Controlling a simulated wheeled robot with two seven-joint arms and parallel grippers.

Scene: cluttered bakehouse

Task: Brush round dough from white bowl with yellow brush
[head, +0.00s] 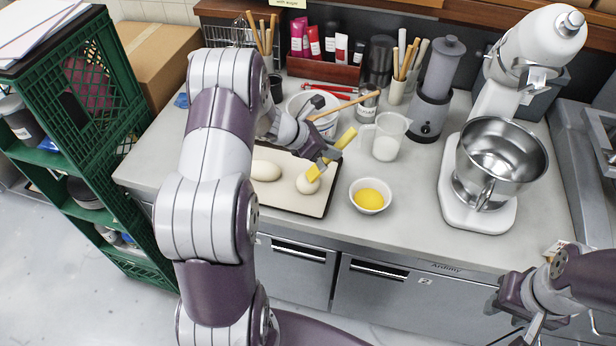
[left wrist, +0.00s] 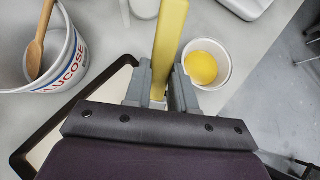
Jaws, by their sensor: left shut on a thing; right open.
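My left gripper (head: 325,158) is shut on the yellow brush (head: 345,138), whose handle (left wrist: 170,40) rises between the fingers in the left wrist view. In the head view the brush's lower end is at the round dough (head: 307,184) on the baking tray (head: 318,212); contact looks likely but is hard to confirm. The white bowl (head: 370,195) with yellow liquid stands right of the tray, and it also shows in the left wrist view (left wrist: 226,72). My right gripper (head: 528,318) is open and empty at the lower right, in front of the counter.
An oval dough (head: 265,170) lies left on the tray. A white tub (head: 300,104) with a wooden spoon (head: 345,106) stands behind. A measuring jug (head: 386,138), a grinder (head: 436,92) and a stand mixer (head: 492,160) stand to the right. The counter's front strip is clear.

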